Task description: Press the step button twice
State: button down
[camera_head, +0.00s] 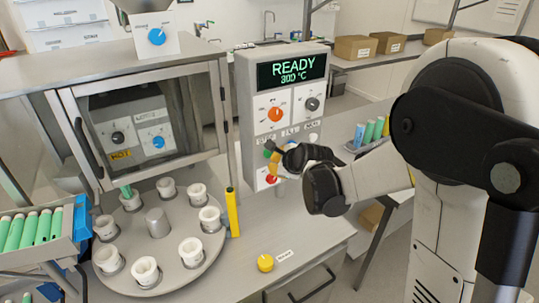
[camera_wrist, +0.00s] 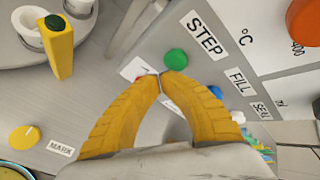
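The green step button (camera_wrist: 175,59) sits on the control panel beside the label STEP, just beyond my fingertips in the wrist view. In the head view the green button (camera_head: 267,153) is partly covered by my gripper. My gripper (camera_wrist: 160,75) has yellow fingers that meet at the tips, with nothing visible between them. In the head view my gripper (camera_head: 276,148) is in front of the panel's button row. I cannot tell whether the tips touch the button. The display (camera_head: 292,70) reads READY 300 °C.
A blue button (camera_wrist: 216,92) is beside FILL. A red button (camera_head: 271,179) is lower on the panel. A yellow post (camera_head: 232,212) stands left of the panel, near a turntable (camera_head: 184,272) with several white cups. A yellow knob (camera_head: 265,262) is on the counter.

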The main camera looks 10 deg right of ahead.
dwell(0.3)
jog(key=shift+w+a, duration=0.15)
jog(key=shift+w, duration=0.25)
jog(key=shift+w+a, duration=0.15)
jog(key=shift+w, duration=0.4)
dwell(0.7)
jog(key=shift+s, duration=0.1)
jog(key=shift+s+d+b, duration=0.3)
jog(key=shift+s, duration=0.6)
jog(key=s, duration=0.1)
jog(key=s+d, duration=0.1)
jog(key=s, duration=0.2)
jog(key=shift+s+d, duration=0.25)
jog(key=shift+s, duration=0.1)
dwell(0.4)
